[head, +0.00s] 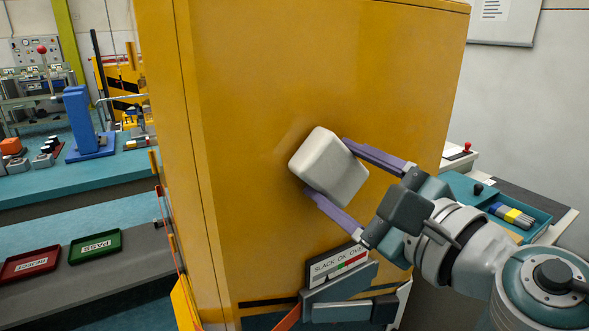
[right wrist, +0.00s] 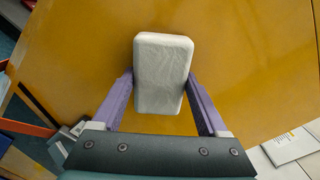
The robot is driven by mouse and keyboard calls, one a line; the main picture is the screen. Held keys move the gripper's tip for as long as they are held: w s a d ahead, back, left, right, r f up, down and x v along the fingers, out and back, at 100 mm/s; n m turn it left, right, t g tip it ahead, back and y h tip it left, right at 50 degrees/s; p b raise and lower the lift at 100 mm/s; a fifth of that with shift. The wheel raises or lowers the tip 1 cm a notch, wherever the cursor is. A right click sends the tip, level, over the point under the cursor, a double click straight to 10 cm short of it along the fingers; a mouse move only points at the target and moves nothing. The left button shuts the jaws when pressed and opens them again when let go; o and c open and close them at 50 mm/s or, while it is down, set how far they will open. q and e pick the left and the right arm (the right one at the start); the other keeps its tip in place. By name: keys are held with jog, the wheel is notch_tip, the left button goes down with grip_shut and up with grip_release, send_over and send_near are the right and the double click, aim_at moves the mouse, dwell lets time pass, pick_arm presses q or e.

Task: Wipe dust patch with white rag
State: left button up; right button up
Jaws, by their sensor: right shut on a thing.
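The white rag (head: 329,167) is a thick, rounded block held against or just in front of the yellow panel (head: 240,80); I cannot tell if it touches. My right gripper (head: 326,166) is shut on it, with one purple finger on each side. The right wrist view shows the rag (right wrist: 162,75) between the fingers, its long side pointing away from my wrist. A faint brownish smudge (head: 292,137) shows on the panel by the rag's upper left; I cannot tell if it is the dust patch. Anything behind the rag is hidden. My left gripper is not in view.
A sign with a coloured strip (head: 338,264) stands below the rag at the panel's foot. A teal tray (head: 535,228) with markers lies to the right behind my arm. Red (head: 30,264) and green (head: 95,246) trays lie on a bench at left. The panel's upper part is clear.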

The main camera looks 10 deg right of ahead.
jog(key=shift+v, duration=2.8)
jog(key=v, duration=0.3)
jog(key=shift+b, duration=0.4)
jog(key=shift+w, duration=0.15)
